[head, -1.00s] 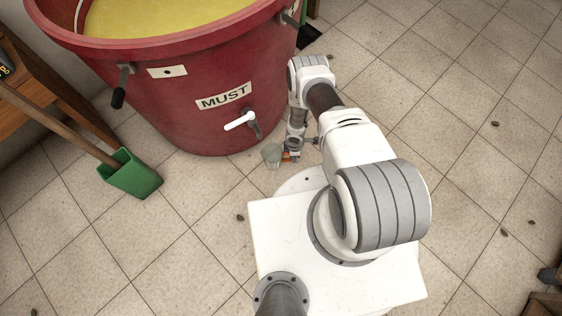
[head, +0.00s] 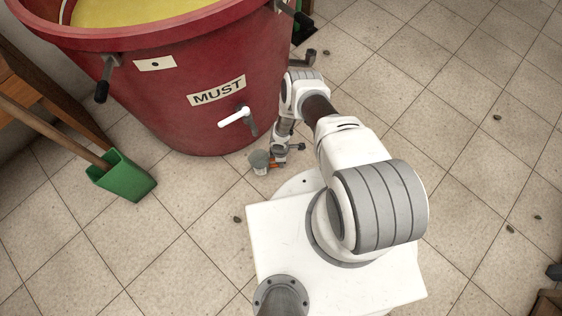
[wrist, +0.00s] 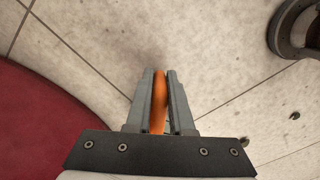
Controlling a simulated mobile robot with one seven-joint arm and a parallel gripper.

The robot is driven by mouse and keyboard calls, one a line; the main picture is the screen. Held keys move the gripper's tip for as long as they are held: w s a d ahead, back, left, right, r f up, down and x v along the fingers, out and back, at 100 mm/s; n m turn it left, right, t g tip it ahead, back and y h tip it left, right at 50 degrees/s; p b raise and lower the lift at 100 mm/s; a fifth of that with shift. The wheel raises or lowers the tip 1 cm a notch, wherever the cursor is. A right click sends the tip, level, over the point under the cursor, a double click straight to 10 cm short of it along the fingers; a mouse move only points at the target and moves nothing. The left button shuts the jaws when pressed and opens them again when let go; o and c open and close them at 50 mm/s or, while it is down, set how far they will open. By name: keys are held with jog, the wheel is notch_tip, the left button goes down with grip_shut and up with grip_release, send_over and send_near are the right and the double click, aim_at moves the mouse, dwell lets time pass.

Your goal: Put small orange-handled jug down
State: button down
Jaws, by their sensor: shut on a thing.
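The small jug (head: 259,161) is grey and looks upright, with its open top facing up. It is beside the red vat, low over the tiled floor; I cannot tell whether its base touches the floor. Its orange handle (head: 277,165) points right, toward my gripper (head: 281,161). In the wrist view the orange handle (wrist: 158,103) lies between the two grey fingers of my gripper (wrist: 158,74), which are shut on it. The jug's body cannot be made out in the wrist view.
The red vat (head: 190,110) labelled MUST holds yellow liquid, and its white-handled tap (head: 235,117) juts out near the jug. A green dustpan-like scoop (head: 127,178) stands at left. Bare tiled floor (head: 430,110) is open at right, with a few dark specks.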

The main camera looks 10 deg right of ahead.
jog(key=shift+f, duration=0.1)
jog(key=c, duration=0.8)
grip_release()
notch_tip(320, 180, up, 12)
jog(key=p, duration=0.8)
jog(key=shift+a, duration=0.15)
